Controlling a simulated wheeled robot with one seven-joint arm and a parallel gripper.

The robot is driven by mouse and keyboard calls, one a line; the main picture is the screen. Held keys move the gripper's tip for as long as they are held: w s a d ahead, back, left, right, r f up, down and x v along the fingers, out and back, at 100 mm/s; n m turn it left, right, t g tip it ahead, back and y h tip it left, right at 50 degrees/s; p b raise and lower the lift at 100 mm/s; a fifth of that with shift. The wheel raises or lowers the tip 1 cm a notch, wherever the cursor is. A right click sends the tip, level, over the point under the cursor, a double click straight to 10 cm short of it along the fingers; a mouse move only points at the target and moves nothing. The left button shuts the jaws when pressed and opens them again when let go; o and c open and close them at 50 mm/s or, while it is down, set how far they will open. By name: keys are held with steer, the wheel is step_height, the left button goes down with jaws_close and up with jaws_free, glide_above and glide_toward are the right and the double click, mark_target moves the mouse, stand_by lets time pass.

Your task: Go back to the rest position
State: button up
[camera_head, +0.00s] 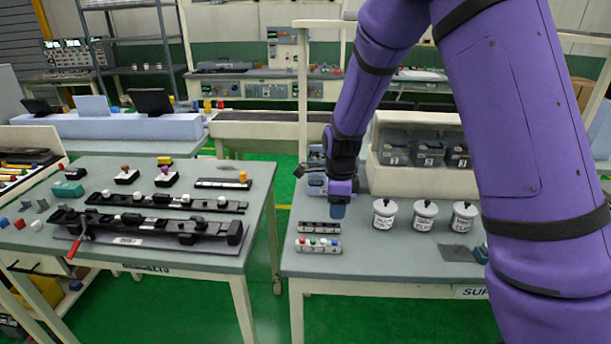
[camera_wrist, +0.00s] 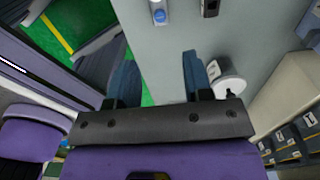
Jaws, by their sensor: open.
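My purple arm reaches over the right-hand grey table (camera_head: 360,258). My gripper (camera_head: 338,211) points down above that table, just behind the small strips. In the wrist view, my gripper (camera_wrist: 158,62) shows two blue fingers spread apart, with nothing between them. A black strip (camera_head: 319,227) and a white strip with coloured buttons (camera_head: 318,244) lie in front of it. Whether the fingertips touch the table is hard to tell.
White lidded jars (camera_head: 424,215) stand to the gripper's right, with a beige bin rack (camera_head: 395,178) behind them. The left table (camera_head: 195,258) holds black rails (camera_head: 165,203) and a red-handled clamp (camera_head: 78,243). Green floor (camera_head: 265,200) shows between the tables.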

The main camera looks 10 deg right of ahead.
steer(key=s+d+r+n+t+y, duration=0.1)
steer(key=s+d+r+n, duration=0.1)
steer(key=s+r+n, duration=0.55)
steer(key=s+d+r+n+t, duration=0.1)
steer(key=s+d+r+n, duration=0.2)
steer(key=r, duration=0.8)
steer(key=s+r+n+t, duration=0.1)
steer(key=s+r+n, duration=0.2)
steer(key=s, duration=0.3)
steer(key=s+d+r+n+t, duration=0.1)
steer(key=s+r+n, duration=0.1)
steer(key=s+n, duration=0.2)
steer(key=s+d+r+n+t+h, duration=0.1)
steer(key=s+r+n, duration=0.2)
steer(key=s, duration=0.6)
steer(key=shift+r+n, duration=0.3)
steer(key=shift+n, duration=0.25)
steer(key=shift+w, duration=0.1)
